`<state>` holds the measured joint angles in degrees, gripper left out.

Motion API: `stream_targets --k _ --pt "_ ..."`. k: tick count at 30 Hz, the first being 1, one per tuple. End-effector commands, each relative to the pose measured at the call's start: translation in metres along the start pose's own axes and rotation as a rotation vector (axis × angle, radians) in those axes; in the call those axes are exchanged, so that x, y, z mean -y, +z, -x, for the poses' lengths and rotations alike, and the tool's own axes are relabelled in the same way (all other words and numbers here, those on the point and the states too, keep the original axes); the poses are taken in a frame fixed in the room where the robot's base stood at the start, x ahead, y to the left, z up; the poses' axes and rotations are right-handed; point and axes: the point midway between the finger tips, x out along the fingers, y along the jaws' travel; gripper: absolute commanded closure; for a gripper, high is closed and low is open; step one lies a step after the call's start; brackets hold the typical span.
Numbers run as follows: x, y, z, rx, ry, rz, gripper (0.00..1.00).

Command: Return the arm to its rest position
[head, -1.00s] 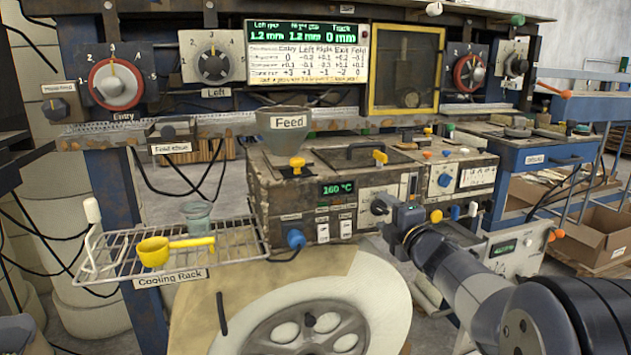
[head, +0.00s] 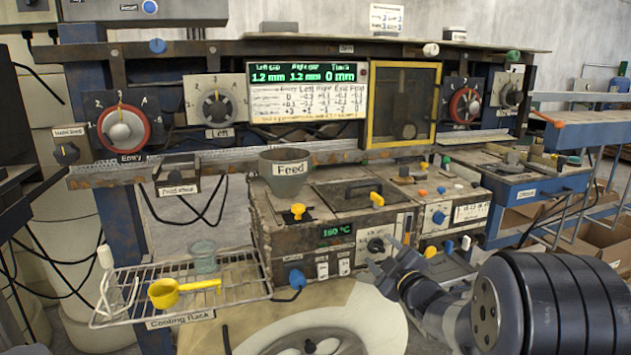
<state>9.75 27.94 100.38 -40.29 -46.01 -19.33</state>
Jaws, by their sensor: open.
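My arm (head: 440,308) reaches in from the lower right in the head view. My gripper (head: 374,275) is open at its end, with nothing visible between the jaws. It appears just below the dark knob (head: 376,245) on the front of the heater box (head: 280,230). A gap between gripper and box seems to show, but its depth is hard to judge. The green display (head: 337,232) on the box is lit.
A wire cooling rack (head: 240,283) at lower left holds a yellow scoop (head: 165,293) and a small cup (head: 203,256). The feed hopper (head: 284,168) stands on the box. A large pale reel (head: 375,325) lies below. A blue bench (head: 525,190) stands at right.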

Motion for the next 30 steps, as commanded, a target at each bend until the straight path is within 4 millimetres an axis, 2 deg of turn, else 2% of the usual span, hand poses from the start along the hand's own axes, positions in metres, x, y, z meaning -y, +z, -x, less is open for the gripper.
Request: stream_targets --k 13,30 --pt "-0.0021 -0.0018 0.0001 0.002 -0.001 -0.227 0.43" --pt "0.0001 0.0000 0.0000 0.000 0.000 -0.275 0.43"
